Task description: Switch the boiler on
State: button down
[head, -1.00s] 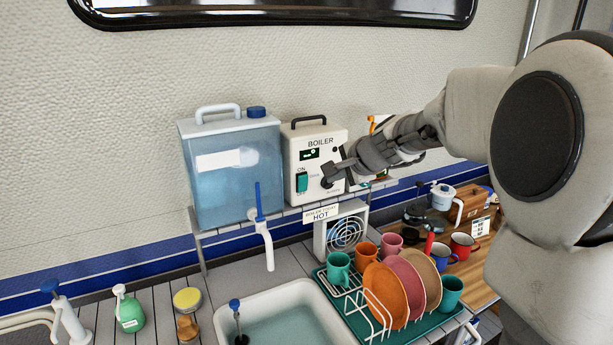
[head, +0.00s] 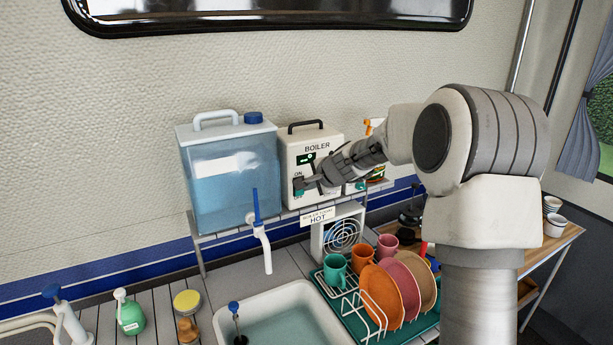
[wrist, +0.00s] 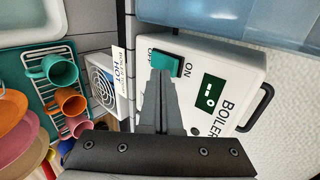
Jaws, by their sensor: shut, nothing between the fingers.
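The boiler (head: 327,139) is a white box with a black handle, standing on the shelf beside the water tank. Its green rocker switch (wrist: 167,62) lies between the ON and OFF labels in the wrist view. My gripper (head: 301,186) is shut and empty, with its fingertips at the switch. In the wrist view the closed fingers (wrist: 160,75) reach the switch's edge and cover part of it; I cannot tell whether they press it. The boiler's dark display (wrist: 210,92) shows small light marks. Which way the rocker is tipped is unclear.
A blue water tank (head: 230,185) stands left of the boiler, with a white tap (head: 262,245) in front. Below are a fan unit (head: 342,238), a dish rack (head: 362,325) with cups and plates, and a sink (head: 285,295).

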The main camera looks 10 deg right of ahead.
aim_at(298, 176)
jog(key=shift+w+a+r+p, duration=0.1)
jog(key=shift+w+a+p, duration=0.2)
jog(key=shift+w, duration=0.45)
jog(key=shift+w+a+r+p, duration=0.15)
jog(key=shift+w+r+p, duration=0.15)
jog(key=shift+w, duration=0.3)
jog(key=shift+r, duration=0.1)
jog(key=shift+r+p, duration=0.65)
jog(key=shift+r, duration=0.05)
jog(key=shift+s, duration=0.1)
